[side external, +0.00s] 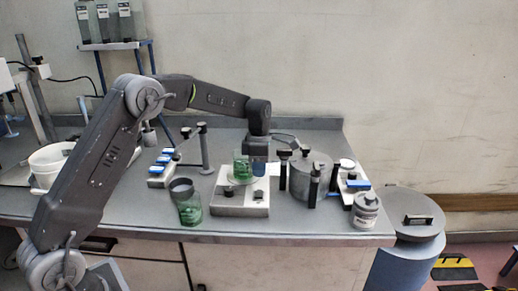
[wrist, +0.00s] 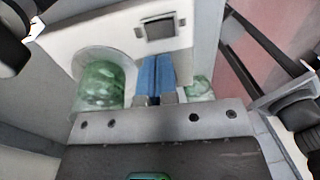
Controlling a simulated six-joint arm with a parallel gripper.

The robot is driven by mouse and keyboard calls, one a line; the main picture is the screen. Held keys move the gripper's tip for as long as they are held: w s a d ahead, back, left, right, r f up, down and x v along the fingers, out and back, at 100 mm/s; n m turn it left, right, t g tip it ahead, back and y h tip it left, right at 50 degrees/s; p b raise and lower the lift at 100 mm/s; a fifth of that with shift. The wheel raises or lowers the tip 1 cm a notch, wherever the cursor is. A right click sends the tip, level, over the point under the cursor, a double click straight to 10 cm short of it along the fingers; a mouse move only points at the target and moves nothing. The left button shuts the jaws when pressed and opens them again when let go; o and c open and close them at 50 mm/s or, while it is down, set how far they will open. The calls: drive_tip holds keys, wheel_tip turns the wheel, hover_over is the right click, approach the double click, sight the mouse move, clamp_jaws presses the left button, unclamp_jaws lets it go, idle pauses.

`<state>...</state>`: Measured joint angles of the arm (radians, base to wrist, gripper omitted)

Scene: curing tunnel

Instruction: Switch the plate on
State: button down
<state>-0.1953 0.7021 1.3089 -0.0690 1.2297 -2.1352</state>
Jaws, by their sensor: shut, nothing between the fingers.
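The plate (side external: 225,205) is a low, pale box with a round top on the bench in the side view. A glass beaker with green contents (side external: 242,166) stands on it. In the wrist view the plate's pale body (wrist: 115,25) carries a dark rocker switch (wrist: 160,29) in a grey frame; I cannot tell which way it is set. My gripper (side external: 258,168) points down beside the beaker, to its right. Its blue fingers (wrist: 157,62) are shut together and empty, their tips just short of the switch in the wrist picture. The beaker also shows in the wrist view (wrist: 100,85), left of the fingers.
A second green-filled glass (side external: 190,210) stands left of the plate, by a dark cup (side external: 181,187). A grey drum (side external: 309,177) with dark-topped posts stands close on the right, with a lidded jar (side external: 366,212) beyond. A blue-marked rack (side external: 163,166) is behind left.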

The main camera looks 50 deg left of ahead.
sight(259, 197)
wheel_tip(259, 197, up, 8)
drive_tip(key=shift+w+a, duration=0.3)
drive_tip(key=shift+a, duration=0.05)
drive_tip(key=shift+s+d+r, duration=0.1)
drive_tip(key=shift+s+d, duration=0.35)
drive_tip(key=shift+d, duration=0.05)
drive_tip(key=f, duration=0.9)
drive_tip(key=s+d+f, duration=0.1)
drive_tip(key=f, duration=0.4)
drive_tip(key=shift+s+d, duration=0.1)
